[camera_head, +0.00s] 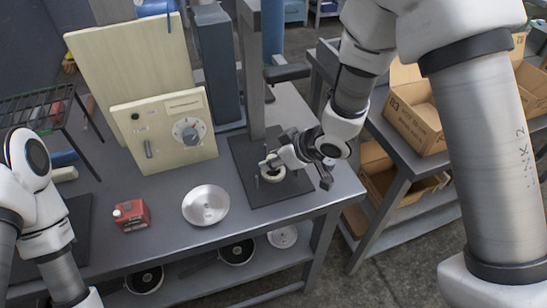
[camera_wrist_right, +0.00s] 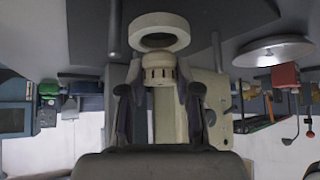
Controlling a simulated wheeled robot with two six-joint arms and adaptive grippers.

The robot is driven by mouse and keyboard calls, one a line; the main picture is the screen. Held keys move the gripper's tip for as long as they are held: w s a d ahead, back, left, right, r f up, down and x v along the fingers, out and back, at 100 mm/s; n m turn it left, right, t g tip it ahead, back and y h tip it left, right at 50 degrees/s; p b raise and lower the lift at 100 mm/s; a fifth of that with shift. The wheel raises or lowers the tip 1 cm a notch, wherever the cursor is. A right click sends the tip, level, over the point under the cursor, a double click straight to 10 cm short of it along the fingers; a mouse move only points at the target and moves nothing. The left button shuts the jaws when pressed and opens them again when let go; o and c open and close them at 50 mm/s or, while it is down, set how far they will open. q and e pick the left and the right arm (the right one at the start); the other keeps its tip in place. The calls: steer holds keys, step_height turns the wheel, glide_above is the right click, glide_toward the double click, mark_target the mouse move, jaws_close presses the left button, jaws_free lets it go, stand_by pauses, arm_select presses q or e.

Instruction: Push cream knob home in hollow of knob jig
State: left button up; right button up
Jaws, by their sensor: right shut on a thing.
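The knob jig (camera_head: 273,177) is a cream ring with a round hollow, on a dark base plate in the head view. In the right wrist view the ring (camera_wrist_right: 159,22) is at the top centre. My right gripper (camera_wrist_right: 158,88) is shut on the cream knob (camera_wrist_right: 158,74), a short round piece with dark slots around its side. The knob is close to the ring; I cannot tell whether they touch. In the head view my right gripper (camera_head: 268,163) is right at the jig and mostly hides the knob. My left arm shows at the left, but its gripper is out of view.
A dark post (camera_head: 250,70) rises behind the jig. A metal dish (camera_head: 206,205) and a red box (camera_head: 131,215) lie left of it on the grey table (camera_head: 170,232). A cream panel with a dial (camera_head: 165,130) stands behind them. Cardboard boxes (camera_head: 415,108) are on the right shelf.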

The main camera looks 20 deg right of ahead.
steer(key=shift+f, duration=0.35)
steer(key=shift+r, duration=0.15)
steer(key=shift+p, duration=0.4)
stand_by(0.3)
steer(key=shift+f+b, duration=0.4)
steer(key=shift+f, duration=0.1)
stand_by(0.7)
steer(key=shift+r+p, duration=0.35)
steer(key=shift+p, duration=0.25)
steer(key=shift+f+b, duration=0.3)
steer(key=shift+f, duration=0.05)
stand_by(0.7)
